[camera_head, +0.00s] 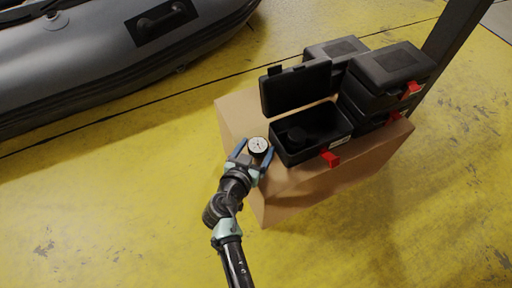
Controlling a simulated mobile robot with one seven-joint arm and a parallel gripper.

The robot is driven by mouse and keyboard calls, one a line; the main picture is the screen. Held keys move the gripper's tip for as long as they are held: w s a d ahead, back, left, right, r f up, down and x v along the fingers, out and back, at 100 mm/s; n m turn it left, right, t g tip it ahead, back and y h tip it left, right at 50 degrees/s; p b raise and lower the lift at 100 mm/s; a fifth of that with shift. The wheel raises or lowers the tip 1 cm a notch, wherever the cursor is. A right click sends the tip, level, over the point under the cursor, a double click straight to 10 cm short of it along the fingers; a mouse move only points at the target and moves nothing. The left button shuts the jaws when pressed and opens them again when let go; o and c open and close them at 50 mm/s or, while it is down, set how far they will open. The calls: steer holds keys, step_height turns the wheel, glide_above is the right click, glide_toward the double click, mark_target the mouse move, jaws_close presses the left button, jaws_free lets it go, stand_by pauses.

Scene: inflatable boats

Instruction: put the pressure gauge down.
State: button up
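The pressure gauge (258,146) is small and round, with a white dial and a black rim. Its dial faces up. It is at the left part of the cardboard box top (236,112), left of an open black case (318,134). My gripper (256,148) reaches in from below, with one blue finger on each side of the gauge. I cannot tell whether the fingers touch the gauge or stand slightly apart from it. I also cannot tell whether the gauge rests on the cardboard or is just above it.
The open case has a raised lid (296,86), a red latch (330,158) and a dark item inside. Several closed black cases (392,66) stand behind and right. A dark post (452,42) rises at right. A grey inflatable boat (90,62) lies upper left. The yellow floor is clear.

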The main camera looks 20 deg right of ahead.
steer(key=shift+r, duration=0.1)
steer(key=shift+r+p, duration=0.2)
steer(key=shift+p, duration=0.2)
steer(key=p+v, duration=0.4)
steer(key=v, duration=0.8)
steer(key=w+a+r+t+y, duration=0.1)
steer(key=w+r, duration=0.3)
steer(key=r, duration=0.3)
steer(key=w+r+t, duration=0.2)
steer(key=w+r, duration=0.1)
steer(key=r, duration=0.4)
steer(key=w+a+r+t+y, duration=0.1)
steer(key=w+r, duration=0.3)
steer(key=r, duration=0.2)
step_height(320, 180, up, 17)
steer(key=a+n+t+y, duration=0.2)
steer(key=a+n+t, duration=0.1)
steer(key=t, duration=0.2)
steer(key=s+a+r+n+t+y, duration=0.1)
steer(key=s+r, duration=0.3)
steer(key=r, duration=0.5)
steer(key=s+a+r+n+t+y, duration=0.1)
steer(key=s+r+t, duration=0.3)
steer(key=r, duration=0.5)
steer(key=s+a+r+n+t+y, duration=0.2)
steer(key=s+r, duration=0.4)
steer(key=r, duration=0.3)
steer(key=shift+s+r+n+t+y, duration=0.2)
steer(key=shift+r+n+t+y, duration=0.15)
steer(key=shift+n+t+y, duration=0.35)
